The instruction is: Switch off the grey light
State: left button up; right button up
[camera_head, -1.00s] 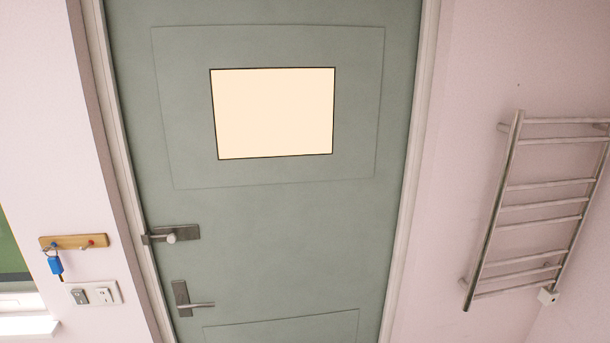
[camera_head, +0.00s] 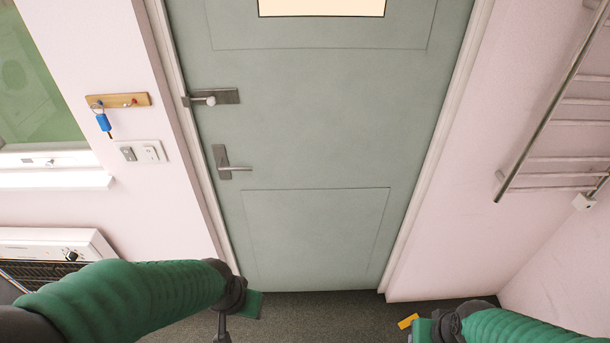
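A wall switch plate (camera_head: 143,152) is on the pink wall left of the door. It carries a grey switch (camera_head: 128,153) on its left and a white switch (camera_head: 151,153) on its right. The switch positions are too small to tell. My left gripper (camera_head: 238,316) is at the bottom, below and right of the plate and well apart from it. My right gripper (camera_head: 422,330) is at the bottom edge, right of centre, mostly cut off. The fingers of both are too hidden to show whether they are open.
A wooden hook rail (camera_head: 118,99) with a blue-tagged key (camera_head: 103,121) is above the switches. A green door (camera_head: 310,120) with handles is in the middle. A metal towel rack (camera_head: 545,125) is on the right. A white appliance (camera_head: 55,242) stands lower left, below a window ledge (camera_head: 55,180).

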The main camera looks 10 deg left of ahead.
aim_at(128, 152)
jog(key=k+l+u, duration=0.15)
jog(key=u, duration=1.25)
